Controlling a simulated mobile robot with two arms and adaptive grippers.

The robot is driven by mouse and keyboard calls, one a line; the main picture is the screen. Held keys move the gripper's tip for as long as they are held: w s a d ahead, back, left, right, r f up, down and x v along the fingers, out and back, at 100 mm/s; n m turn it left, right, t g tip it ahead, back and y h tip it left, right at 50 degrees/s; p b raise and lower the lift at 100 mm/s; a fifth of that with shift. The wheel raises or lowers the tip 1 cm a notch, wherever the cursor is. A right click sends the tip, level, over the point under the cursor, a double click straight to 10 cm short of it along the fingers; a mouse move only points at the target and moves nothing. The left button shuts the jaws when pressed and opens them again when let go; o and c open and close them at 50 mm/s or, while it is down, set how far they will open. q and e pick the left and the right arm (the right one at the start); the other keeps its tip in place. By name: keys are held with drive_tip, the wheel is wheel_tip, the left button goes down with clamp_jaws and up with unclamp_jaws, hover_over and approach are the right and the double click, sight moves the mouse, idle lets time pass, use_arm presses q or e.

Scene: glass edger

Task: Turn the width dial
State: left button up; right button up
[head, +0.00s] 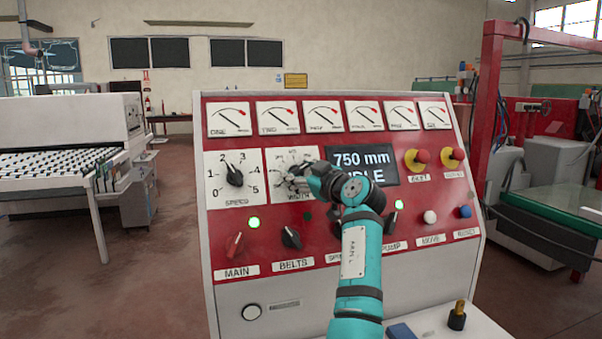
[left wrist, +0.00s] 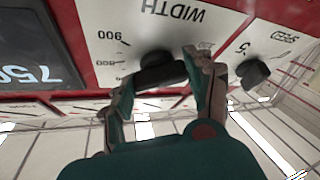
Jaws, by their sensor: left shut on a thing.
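The width dial (left wrist: 160,72) is a black knob on a white scale plate of the red control panel. In the left wrist view it sits between the two fingers of my left gripper (left wrist: 162,80), upside down, near the 900 mark and the WIDTH lettering. In the head view my left gripper (head: 298,182) is at the width plate (head: 280,158) and hides most of the dial. The gripper is shut on the dial. The display (head: 362,160) beside it reads 750 mm, with a second line partly covered by my gripper. My right gripper is not in view.
The speed dial (head: 234,174) is close on the left. Below are the MAIN switch (head: 235,245) and BELTS switch (head: 291,237). A blue object (head: 401,331) and a black-and-brass knob (head: 457,316) sit on the front ledge.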

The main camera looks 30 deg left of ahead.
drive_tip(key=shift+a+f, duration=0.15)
use_arm(q)
drive_tip(key=shift+n+g+b, duration=0.6)
drive_tip(key=shift+n, duration=0.4)
drive_tip(key=shift+r+n+g, duration=0.2)
drive_tip(key=shift+n+g, duration=0.5)
drive_tip(key=shift+n, duration=0.3)
drive_tip(key=shift+w+r+n, duration=0.1)
drive_tip(key=shift+n, duration=0.4)
drive_tip(key=n+g+p, duration=0.1)
drive_tip(key=n+p, duration=0.1)
drive_tip(key=n+g+h+p, duration=0.1)
drive_tip(key=n+p, duration=0.1)
drive_tip(key=p, duration=0.1)
drive_tip(key=n+g+h+p, duration=0.1)
drive_tip(key=n+p, duration=0.1)
drive_tip(key=shift+w+r+n+g+p, duration=0.1)
drive_tip(key=shift+r+n+g+p, duration=0.2)
drive_tip(key=shift+f+n+h+p, duration=0.25)
drive_tip(key=shift+n+h+p, duration=0.35)
drive_tip(key=shift+n+p, duration=0.55)
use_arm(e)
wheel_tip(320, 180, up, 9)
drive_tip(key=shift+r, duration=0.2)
